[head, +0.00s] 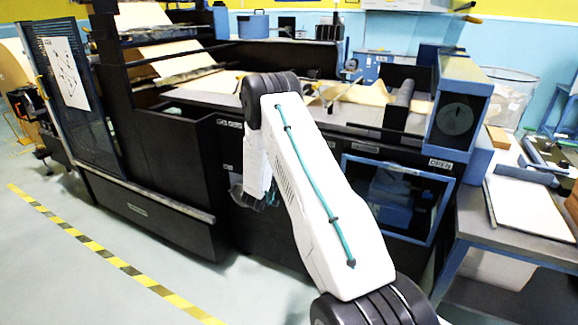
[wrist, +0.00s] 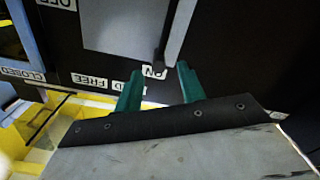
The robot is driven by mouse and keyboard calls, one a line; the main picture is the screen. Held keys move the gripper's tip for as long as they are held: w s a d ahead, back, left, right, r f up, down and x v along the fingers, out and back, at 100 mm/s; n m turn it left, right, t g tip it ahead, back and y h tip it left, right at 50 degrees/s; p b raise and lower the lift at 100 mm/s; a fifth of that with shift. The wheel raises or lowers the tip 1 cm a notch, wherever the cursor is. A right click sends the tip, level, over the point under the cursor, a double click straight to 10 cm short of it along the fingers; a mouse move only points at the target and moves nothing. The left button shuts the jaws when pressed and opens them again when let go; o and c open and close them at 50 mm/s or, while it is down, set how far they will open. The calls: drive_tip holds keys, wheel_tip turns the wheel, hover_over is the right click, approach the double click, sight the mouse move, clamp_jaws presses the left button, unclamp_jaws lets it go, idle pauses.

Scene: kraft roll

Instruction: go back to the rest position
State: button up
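My gripper (wrist: 158,77) shows in the wrist view as two teal fingers standing apart, with nothing held between them. It faces the black machine panel, which carries white labels reading "ON", "FREE", "CLOSED" and "OFF". A pale grey bar with a dark edge (wrist: 181,28) lies just beyond the fingertips; I cannot tell whether they touch it. In the head view my white arm reaches to the front of the black machine (head: 160,150), and its bent end hides most of the gripper.
A grey side table (head: 510,225) with a white board (head: 530,205) stands at the right. A blue-framed window (head: 400,195) is in the machine front. A mesh guard door (head: 80,90) stands at the left. Open floor (head: 90,275) with yellow-black tape lies in the left foreground.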

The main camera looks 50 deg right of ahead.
drive_tip(key=shift+s+a, duration=0.2)
drive_tip(key=shift+a, duration=0.5)
